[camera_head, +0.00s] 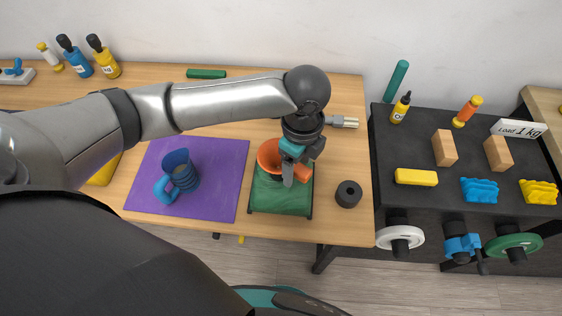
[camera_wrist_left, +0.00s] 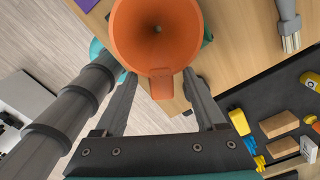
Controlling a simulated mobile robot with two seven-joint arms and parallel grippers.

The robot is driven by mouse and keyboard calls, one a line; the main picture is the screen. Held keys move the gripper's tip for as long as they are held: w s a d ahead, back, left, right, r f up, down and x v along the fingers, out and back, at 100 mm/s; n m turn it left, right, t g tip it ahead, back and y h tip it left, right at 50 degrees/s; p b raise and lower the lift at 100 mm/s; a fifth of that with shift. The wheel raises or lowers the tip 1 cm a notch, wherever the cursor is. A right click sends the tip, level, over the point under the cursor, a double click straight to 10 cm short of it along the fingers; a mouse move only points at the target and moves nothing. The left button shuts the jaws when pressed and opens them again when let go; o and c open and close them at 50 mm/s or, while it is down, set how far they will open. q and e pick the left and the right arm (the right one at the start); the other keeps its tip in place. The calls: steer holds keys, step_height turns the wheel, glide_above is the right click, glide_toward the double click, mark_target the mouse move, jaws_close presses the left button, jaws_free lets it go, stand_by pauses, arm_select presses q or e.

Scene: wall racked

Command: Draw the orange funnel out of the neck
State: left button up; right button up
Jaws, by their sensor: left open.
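The orange funnel (camera_head: 268,158) stands mouth up over the green block-like stand (camera_head: 283,203) on the wooden table. Its wide cone fills the top of the left wrist view (camera_wrist_left: 155,32), with a flat tab (camera_wrist_left: 163,84) sticking out toward my gripper. My left gripper (camera_head: 295,174) is open above the stand, at the funnel's right side. In the left wrist view, the fingers (camera_wrist_left: 162,88) stand on either side of the tab, with gaps visible. The funnel's spout and the neck are hidden.
A blue jug (camera_head: 178,178) stands on a purple mat (camera_head: 220,168) to the left. A black cylinder (camera_head: 348,194) stands right of the stand, and a brush (camera_head: 342,121) lies behind it. A dark rack table (camera_head: 450,182) with blocks and bottles is at right.

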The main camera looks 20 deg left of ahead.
arm_select(q)
steer(key=f, duration=0.4)
steer(key=shift+d+f, duration=0.2)
steer(key=shift+f, duration=0.15)
jaws_close()
